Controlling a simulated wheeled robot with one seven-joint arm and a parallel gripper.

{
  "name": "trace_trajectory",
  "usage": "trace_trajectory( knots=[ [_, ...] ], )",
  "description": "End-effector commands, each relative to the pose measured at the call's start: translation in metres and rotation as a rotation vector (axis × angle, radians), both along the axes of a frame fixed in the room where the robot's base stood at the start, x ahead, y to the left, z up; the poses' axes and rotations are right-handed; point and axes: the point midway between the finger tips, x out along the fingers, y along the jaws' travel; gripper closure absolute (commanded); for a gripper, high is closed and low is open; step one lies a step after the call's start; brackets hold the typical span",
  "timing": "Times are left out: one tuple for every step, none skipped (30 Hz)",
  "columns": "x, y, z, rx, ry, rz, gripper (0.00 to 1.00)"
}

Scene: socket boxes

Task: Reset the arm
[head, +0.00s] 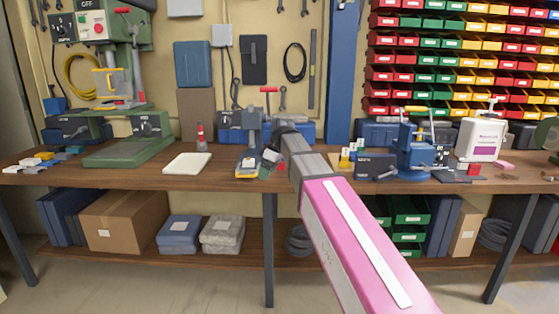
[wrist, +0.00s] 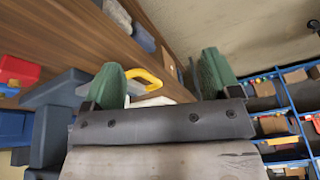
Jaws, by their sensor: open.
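My arm reaches from the lower right of the head view to the middle of the workbench (head: 100,178). Its far end is above the bench, close to a blue and grey vise-like tool (head: 250,150); I cannot tell whether they touch. In the wrist view my gripper (wrist: 162,78) has its two green fingers wide apart, with nothing held between them. A yellow curved handle (wrist: 147,76) shows beyond the gap. The fingertips are hard to make out in the head view.
A green drill press (head: 128,140) stands left, and a white pad (head: 187,164) lies left of the vise-like tool. Boxes (head: 125,220) sit on the lower shelf.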

Motion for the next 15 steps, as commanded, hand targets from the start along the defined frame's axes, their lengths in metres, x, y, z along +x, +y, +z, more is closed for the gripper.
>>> trace_trajectory(
  knots=[
    [-0.005,-0.009,-0.015,-0.009,0.014,-0.036,0.18],
    [-0.006,-0.013,-0.023,-0.013,0.021,-0.061,0.18],
    [-0.009,-0.021,-0.036,-0.021,0.032,-0.099,0.18],
    [-0.011,-0.028,-0.046,-0.028,0.040,-0.131,0.18],
    [-0.014,-0.035,-0.057,-0.036,0.049,-0.165,0.18],
    [-0.018,-0.044,-0.073,-0.045,0.061,-0.215,0.18],
    [-0.021,-0.051,-0.085,-0.054,0.072,-0.251,0.18],
    [-0.024,-0.059,-0.096,-0.062,0.081,-0.289,0.18],
    [-0.029,-0.069,-0.111,-0.072,0.093,-0.339,0.18],
    [-0.033,-0.076,-0.122,-0.080,0.102,-0.375,0.18],
    [-0.037,-0.083,-0.133,-0.088,0.110,-0.413,0.18],
    [-0.043,-0.093,-0.147,-0.098,0.121,-0.462,0.18],
    [-0.048,-0.100,-0.158,-0.106,0.129,-0.498,0.18],
    [-0.052,-0.107,-0.168,-0.114,0.135,-0.535,0.18],
    [-0.059,-0.116,-0.181,-0.124,0.147,-0.582,0.18]
  ],
)
